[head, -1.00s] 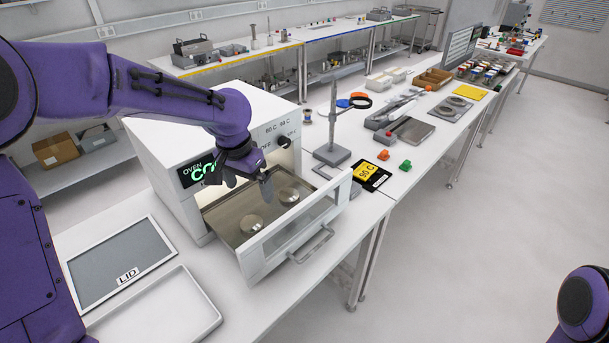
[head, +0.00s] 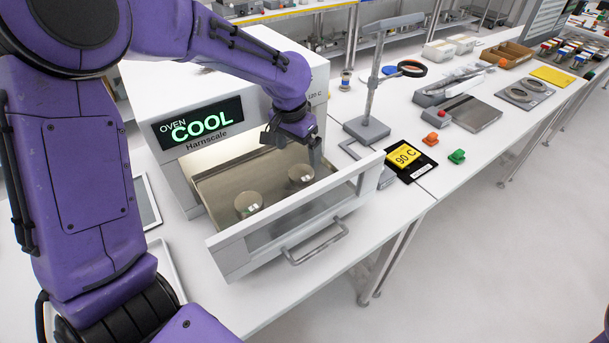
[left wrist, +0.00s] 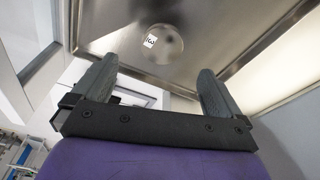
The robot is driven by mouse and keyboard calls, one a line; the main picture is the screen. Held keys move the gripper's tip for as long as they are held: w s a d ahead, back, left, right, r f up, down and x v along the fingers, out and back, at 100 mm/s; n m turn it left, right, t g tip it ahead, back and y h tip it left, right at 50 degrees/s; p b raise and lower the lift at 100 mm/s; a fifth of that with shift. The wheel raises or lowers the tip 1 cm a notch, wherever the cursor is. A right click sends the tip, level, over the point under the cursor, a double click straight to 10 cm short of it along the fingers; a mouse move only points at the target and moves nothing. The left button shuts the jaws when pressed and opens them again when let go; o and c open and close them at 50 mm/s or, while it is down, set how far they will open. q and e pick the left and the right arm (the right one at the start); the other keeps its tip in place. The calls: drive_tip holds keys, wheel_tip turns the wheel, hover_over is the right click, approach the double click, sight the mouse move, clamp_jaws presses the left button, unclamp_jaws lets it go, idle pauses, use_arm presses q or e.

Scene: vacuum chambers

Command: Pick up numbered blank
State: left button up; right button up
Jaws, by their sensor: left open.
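Two round metal blanks lie in the open oven drawer (head: 225,185): a front-left blank (head: 248,203) and a back-right blank (head: 300,174). Each has a small pale label, too small to read in the head view. My left gripper (head: 294,146) is open and empty above the drawer, near the back-right blank and apart from it. In the left wrist view my left gripper (left wrist: 157,72) has its fingers wide apart. My right gripper is out of view.

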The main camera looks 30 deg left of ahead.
sight(301, 172)
use_arm(q)
drive_tip(key=f, duration=0.2)
drive_tip(key=w+f+p, duration=0.1)
drive_tip(key=f, duration=0.5)
drive_tip(key=shift+w+a+f, duration=0.15)
drive_tip(key=shift+w+f, duration=0.1)
drive_tip(key=shift+w, duration=0.15)
drive_tip(key=c, duration=1.5)
